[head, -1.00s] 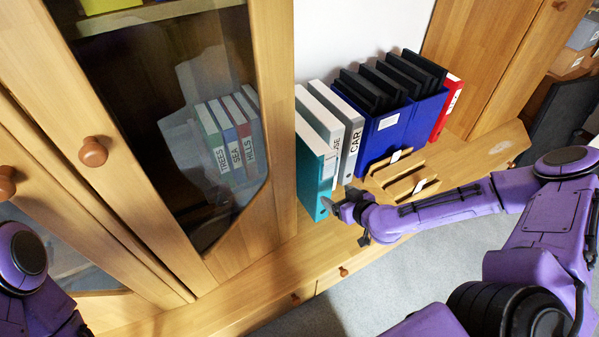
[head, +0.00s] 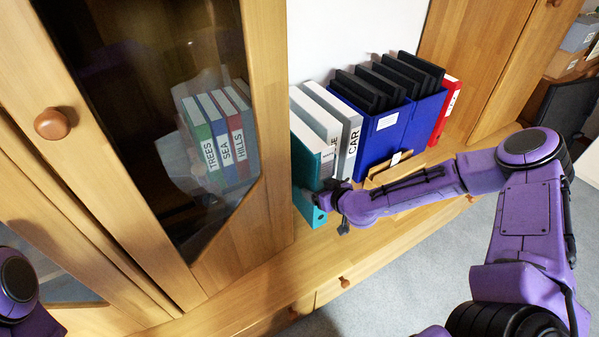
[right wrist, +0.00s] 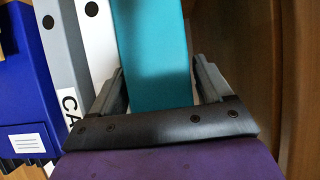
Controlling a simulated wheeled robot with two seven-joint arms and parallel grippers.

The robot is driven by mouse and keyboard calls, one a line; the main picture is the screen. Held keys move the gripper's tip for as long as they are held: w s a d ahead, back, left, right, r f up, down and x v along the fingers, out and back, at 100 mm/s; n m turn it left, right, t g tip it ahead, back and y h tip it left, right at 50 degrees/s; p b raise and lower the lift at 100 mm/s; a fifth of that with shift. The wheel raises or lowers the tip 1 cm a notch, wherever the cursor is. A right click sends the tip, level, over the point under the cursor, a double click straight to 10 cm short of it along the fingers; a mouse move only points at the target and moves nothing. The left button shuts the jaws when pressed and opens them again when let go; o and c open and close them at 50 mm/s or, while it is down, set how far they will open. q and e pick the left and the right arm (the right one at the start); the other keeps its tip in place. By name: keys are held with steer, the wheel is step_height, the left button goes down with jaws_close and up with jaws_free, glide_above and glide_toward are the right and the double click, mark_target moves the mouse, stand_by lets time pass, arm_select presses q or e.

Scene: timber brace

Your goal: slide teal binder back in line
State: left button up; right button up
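The teal binder (head: 305,168) stands upright at the left end of the row, its spine further forward than the white binder (head: 318,118) beside it. The grey CAR binder (head: 350,140) comes after the white one. My right gripper (head: 328,192) is at the lower part of the teal spine and hides some of it. In the right wrist view the fingers of my right gripper (right wrist: 158,68) are apart, one on each side of the teal binder (right wrist: 150,40). A narrow gap shows by the right-hand finger. My left gripper is out of view.
Blue holders (head: 385,128) with black folders and a red binder (head: 446,108) continue the row rightward. A wooden rack (head: 385,178) stands in front of them. The glass-doored cabinet (head: 270,120) is close on the left. The wooden ledge (head: 262,262) is clear in front.

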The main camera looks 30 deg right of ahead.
mark_target(299, 168)
steer(key=c, duration=1.1)
steer(key=shift+o, duration=0.2)
steer(key=w, duration=0.3)
steer(key=w+b, duration=0.1)
steer(key=w, duration=0.2)
steer(key=w+b, duration=0.1)
steer(key=w, duration=0.2)
steer(key=shift+a, duration=0.35)
steer(key=o, duration=1.1)
steer(key=shift+o, duration=0.2)
